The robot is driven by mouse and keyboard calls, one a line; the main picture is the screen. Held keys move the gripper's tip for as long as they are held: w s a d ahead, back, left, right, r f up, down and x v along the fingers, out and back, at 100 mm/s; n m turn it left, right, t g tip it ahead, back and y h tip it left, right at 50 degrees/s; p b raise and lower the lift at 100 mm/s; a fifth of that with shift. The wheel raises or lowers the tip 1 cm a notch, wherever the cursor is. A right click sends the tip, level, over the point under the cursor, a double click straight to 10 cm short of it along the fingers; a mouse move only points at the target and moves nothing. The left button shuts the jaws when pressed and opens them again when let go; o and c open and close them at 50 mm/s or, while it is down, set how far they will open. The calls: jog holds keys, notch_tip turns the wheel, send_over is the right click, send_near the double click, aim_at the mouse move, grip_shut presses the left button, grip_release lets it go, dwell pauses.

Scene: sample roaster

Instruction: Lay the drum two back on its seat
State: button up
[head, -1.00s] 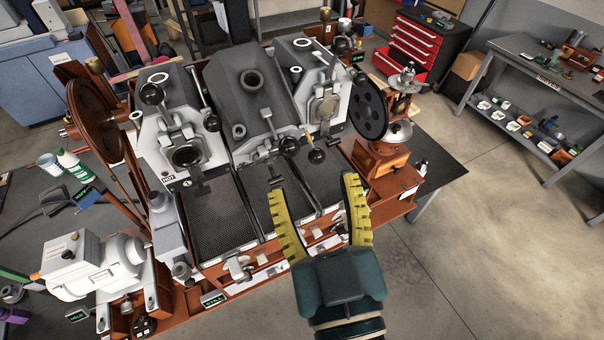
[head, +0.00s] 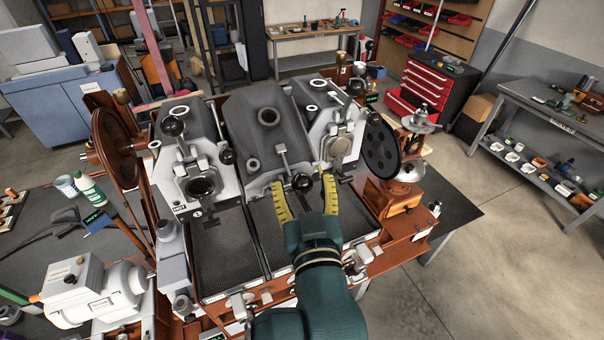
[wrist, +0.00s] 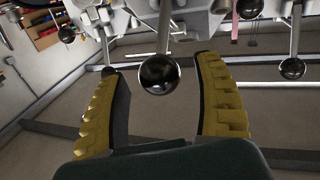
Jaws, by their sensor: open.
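My gripper (head: 304,190) is open, with yellow ridged fingers, at the front of the roaster. A black ball knob on a metal rod (wrist: 158,75) sits between the spread fingers in the wrist view, apart from both. In the head view a black ball knob (head: 303,182) shows between the fingertips. The roaster's units stand in a row: a white left unit (head: 183,150), a dark grey middle unit (head: 262,122) and a white right unit (head: 322,120). I see no label that tells which is drum two, and my fingers hide part of the lower front.
Other ball knobs stand close by, one at the right in the wrist view (wrist: 292,68). Dark mesh trays (head: 225,245) lie below the units. Open floor lies right of the bench.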

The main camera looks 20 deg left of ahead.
jog(key=shift+w+a, duration=0.4)
jog(key=shift+w, duration=0.2)
